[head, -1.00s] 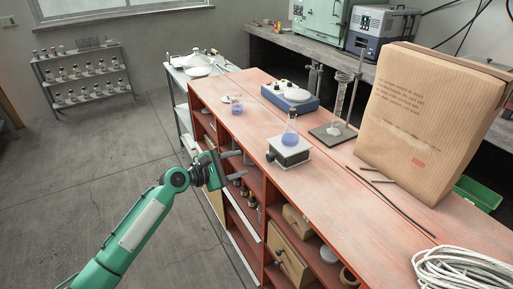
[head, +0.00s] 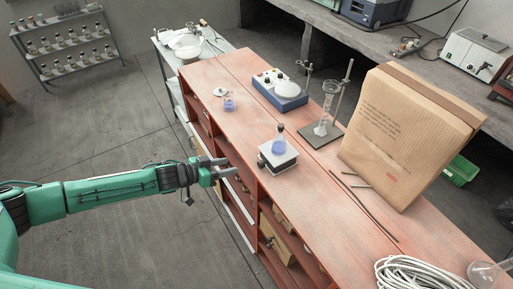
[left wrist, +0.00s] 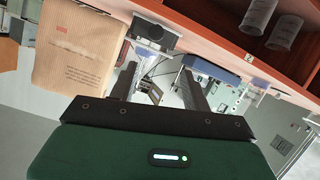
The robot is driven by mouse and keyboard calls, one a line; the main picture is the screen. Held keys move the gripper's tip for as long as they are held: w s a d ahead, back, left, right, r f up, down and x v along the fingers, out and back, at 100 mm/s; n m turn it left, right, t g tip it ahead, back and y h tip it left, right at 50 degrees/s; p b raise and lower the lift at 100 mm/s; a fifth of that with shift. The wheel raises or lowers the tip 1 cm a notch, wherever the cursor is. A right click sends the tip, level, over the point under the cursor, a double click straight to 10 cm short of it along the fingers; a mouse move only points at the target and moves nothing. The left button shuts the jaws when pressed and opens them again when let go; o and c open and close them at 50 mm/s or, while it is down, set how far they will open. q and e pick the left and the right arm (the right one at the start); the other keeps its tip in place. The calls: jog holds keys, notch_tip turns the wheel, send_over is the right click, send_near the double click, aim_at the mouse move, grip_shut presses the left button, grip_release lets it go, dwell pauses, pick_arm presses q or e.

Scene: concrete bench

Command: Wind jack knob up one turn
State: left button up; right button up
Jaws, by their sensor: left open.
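The lab jack (head: 278,158) stands on the red bench top, with a white top plate and a small dark knob (head: 262,163) on its left side. A flask with blue liquid (head: 279,147) stands upright on the plate. My left gripper (head: 228,168) is open and empty beside the bench's left edge. Its fingers point right towards the jack, with a clear gap to the knob. In the left wrist view, the picture is tilted and upside down; the jack (left wrist: 155,34) shows beyond the fingers (left wrist: 157,82). My right gripper is out of view.
On the red bench (head: 330,205) stand a blue stirrer (head: 280,92), a small beaker (head: 228,101), a glass column on a stand (head: 325,115) and a large paper bag (head: 405,135). Thin rods and coiled white cable (head: 420,272) lie at right. Open shelves lie under the bench's left side.

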aim_at(259, 165)
pick_arm(q)
jog(key=shift+m+g, duration=0.4)
jog(key=shift+m, duration=0.5)
jog(key=p+x, duration=0.1)
jog(key=x, duration=0.3)
jog(key=p+x, duration=0.1)
jog(key=x, duration=0.3)
jog(key=s+p+x, duration=0.1)
jog(key=x, duration=0.3)
jog(key=shift+w+d+f+p, duration=0.2)
jog(key=shift+d+f+p, duration=0.15)
jog(key=shift+p, duration=0.05)
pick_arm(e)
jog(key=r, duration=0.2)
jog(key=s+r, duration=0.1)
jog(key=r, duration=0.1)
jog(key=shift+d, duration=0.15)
pick_arm(q)
jog(key=c, duration=1)
